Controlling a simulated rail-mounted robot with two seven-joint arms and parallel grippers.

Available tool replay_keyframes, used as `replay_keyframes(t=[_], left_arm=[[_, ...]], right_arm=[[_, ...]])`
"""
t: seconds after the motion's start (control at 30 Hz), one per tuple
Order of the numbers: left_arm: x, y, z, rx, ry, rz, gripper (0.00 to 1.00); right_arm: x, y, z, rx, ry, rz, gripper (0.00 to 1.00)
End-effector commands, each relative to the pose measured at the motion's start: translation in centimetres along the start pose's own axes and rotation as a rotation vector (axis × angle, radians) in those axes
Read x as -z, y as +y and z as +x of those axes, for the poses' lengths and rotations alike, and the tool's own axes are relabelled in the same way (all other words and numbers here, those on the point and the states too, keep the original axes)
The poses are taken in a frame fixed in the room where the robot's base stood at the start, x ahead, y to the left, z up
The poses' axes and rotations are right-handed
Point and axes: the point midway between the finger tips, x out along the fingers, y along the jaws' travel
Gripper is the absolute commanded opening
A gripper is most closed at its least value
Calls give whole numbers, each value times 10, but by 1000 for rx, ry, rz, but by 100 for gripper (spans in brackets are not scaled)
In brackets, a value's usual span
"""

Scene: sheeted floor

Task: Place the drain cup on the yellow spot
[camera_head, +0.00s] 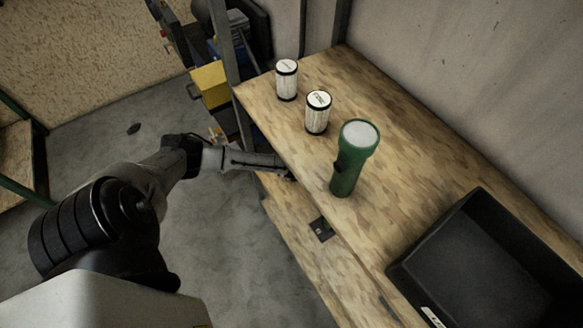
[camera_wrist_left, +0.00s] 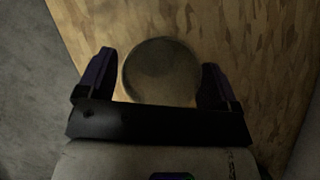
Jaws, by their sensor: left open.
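My left arm reaches from the left to the bench's near edge in the head view, and its gripper is hidden there at or under the tabletop edge. In the left wrist view my left gripper (camera_wrist_left: 157,72) is open, with one finger on each side of a dim, round, grey-brown thing (camera_wrist_left: 162,68). It may be the drain cup, but it is too dark to be sure. Whether the fingers touch it, I cannot tell. I see no yellow spot in either view. My right gripper is not in view.
A green flashlight (camera_head: 346,172) stands on the wooden bench (camera_head: 398,170) near two white canisters (camera_head: 287,80) (camera_head: 318,114). A black bin (camera_head: 485,270) is at the lower right. A lower wooden shelf (camera_head: 292,222) shows below the tabletop. A yellow box (camera_head: 210,82) is on the rack behind.

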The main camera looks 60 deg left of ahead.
Motion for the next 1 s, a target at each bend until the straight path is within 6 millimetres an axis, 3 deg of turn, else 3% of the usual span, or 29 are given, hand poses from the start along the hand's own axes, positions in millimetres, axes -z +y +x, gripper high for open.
replay_keyframes(t=[0.23, 0.3, 0.4, 0.73, 0.87, 1.0], left_arm=[[3, 0, 5, 2, 0, 0, 86], [-2, -1, -18, 3, 0, 0, 86], [-1, 0, -34, 2, 0, 1, 86], [3, 0, -69, 3, 4, -4, 86], [42, -2, -85, 32, 64, -73, 86], [131, 3, -129, 84, 240, -333, 86]], right_arm=[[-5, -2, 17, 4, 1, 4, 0], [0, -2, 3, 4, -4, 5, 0], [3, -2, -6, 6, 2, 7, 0], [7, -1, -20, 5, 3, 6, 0], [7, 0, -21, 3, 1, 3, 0], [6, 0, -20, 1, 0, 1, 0]])
